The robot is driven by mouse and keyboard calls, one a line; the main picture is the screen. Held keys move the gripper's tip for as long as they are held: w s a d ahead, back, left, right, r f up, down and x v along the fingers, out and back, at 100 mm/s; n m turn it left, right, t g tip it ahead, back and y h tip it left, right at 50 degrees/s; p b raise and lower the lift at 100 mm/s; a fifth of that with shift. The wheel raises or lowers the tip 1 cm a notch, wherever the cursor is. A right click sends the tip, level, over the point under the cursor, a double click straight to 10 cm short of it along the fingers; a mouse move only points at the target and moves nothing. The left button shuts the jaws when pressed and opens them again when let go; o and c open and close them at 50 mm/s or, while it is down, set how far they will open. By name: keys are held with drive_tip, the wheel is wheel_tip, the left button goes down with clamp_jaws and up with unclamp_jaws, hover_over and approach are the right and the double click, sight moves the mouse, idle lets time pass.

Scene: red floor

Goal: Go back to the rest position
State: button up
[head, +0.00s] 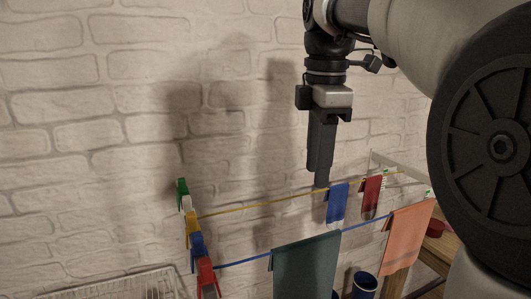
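My gripper (321,181) points straight down in the upper middle of the head view. Its fingertips appear close to the yellow line (262,204), just left of the top of a small blue cloth (337,203). I cannot tell whether they touch the line or the cloth. The fingers overlap from this side, so their gap and anything between them are hidden. My arm comes in from the upper right and covers much of that side.
A dark red cloth (372,197) hangs beside the blue one. A teal towel (306,268) and an orange towel (405,236) hang from the lower blue line (245,261). Several coloured clothespins (195,243) are at left. A white wire rack (115,286) and blue cup (364,285) stand below.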

drive_tip(key=s+f+m+t+p, duration=0.1)
drive_tip(key=s+f+m+t, duration=0.3)
drive_tip(key=s+f+m, duration=1.1)
drive_tip(key=s+m, duration=0.1)
drive_tip(key=m, duration=0.2)
drive_tip(key=shift+f+t, duration=0.2)
drive_tip(key=shift+t, duration=0.1)
